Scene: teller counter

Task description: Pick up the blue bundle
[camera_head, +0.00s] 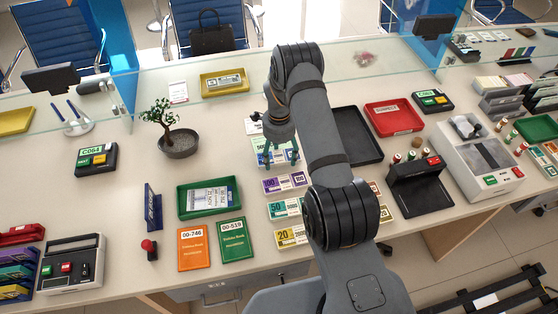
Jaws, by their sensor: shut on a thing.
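My gripper (280,160) points down over the middle of the counter, its fingers on either side of a pale blue bundle (276,151). The gripper is shut on this bundle, which is partly hidden by the fingers and wrist. I cannot tell whether it is clear of the counter. Nearer the front edge lie a purple bundle marked 100 (271,185), a teal bundle marked 50 (279,209) and a yellow bundle marked 20 (288,236). My arm covers the right part of this area.
A green tray (181,213) and a potted bonsai (178,147) stand left. An empty black tray (374,152) and a red tray (368,111) lie right. A glass screen runs behind, with a yellow tray (204,92) near it. Bare counter shows between the bonsai and my gripper.

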